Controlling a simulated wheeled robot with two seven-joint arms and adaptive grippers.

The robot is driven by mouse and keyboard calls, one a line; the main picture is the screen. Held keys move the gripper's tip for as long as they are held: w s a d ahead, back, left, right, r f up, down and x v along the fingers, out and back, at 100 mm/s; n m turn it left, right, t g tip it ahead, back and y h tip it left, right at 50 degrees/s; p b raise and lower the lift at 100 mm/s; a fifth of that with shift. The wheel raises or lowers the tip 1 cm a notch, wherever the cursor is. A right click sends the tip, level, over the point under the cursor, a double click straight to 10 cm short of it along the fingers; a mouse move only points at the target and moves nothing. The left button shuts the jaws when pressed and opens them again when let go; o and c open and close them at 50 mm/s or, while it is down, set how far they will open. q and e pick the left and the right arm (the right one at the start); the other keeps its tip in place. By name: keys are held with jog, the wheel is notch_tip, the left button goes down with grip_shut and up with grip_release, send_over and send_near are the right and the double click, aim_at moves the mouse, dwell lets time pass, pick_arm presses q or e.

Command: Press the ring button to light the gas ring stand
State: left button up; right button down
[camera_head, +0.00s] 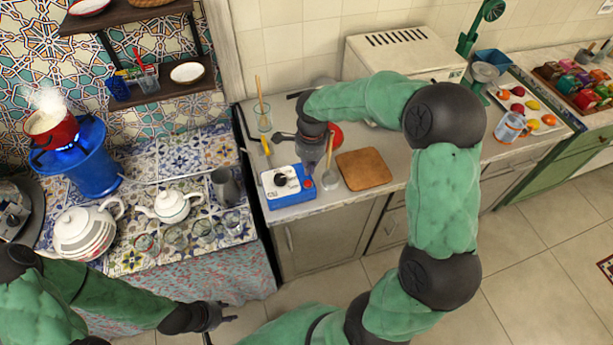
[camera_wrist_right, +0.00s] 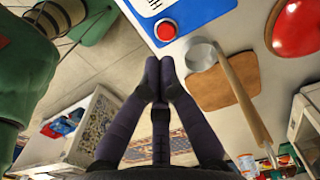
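A blue and white box (camera_head: 288,186) with a red ring button (camera_head: 308,184) sits near the counter's front edge. My right gripper (camera_head: 309,170) points down beside the box, close to the button. In the right wrist view its fingertips (camera_wrist_right: 159,76) are together and empty, and the red button (camera_wrist_right: 166,30) shows just beyond them, apart in the picture. Whether they touch it is unclear. The blue gas ring stand (camera_head: 92,170) is at the left, with a bright blue glow under a steaming red pot (camera_head: 52,136). My left gripper (camera_head: 220,319) is low in front, empty, its fingers apart.
A wooden board (camera_head: 364,169) and a small metal pan (camera_head: 330,180) lie right of the box. A glass (camera_head: 263,118) stands behind it. Teapots (camera_head: 88,232) and a metal jug (camera_head: 226,188) stand on the tiled table.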

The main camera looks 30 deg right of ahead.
notch_tip(320, 180, up, 6)
jog(key=shift+d+r+p, duration=0.15)
jog(key=shift+d+p, duration=0.2)
jog(key=shift+p, duration=0.1)
jog(key=shift+w, duration=0.1)
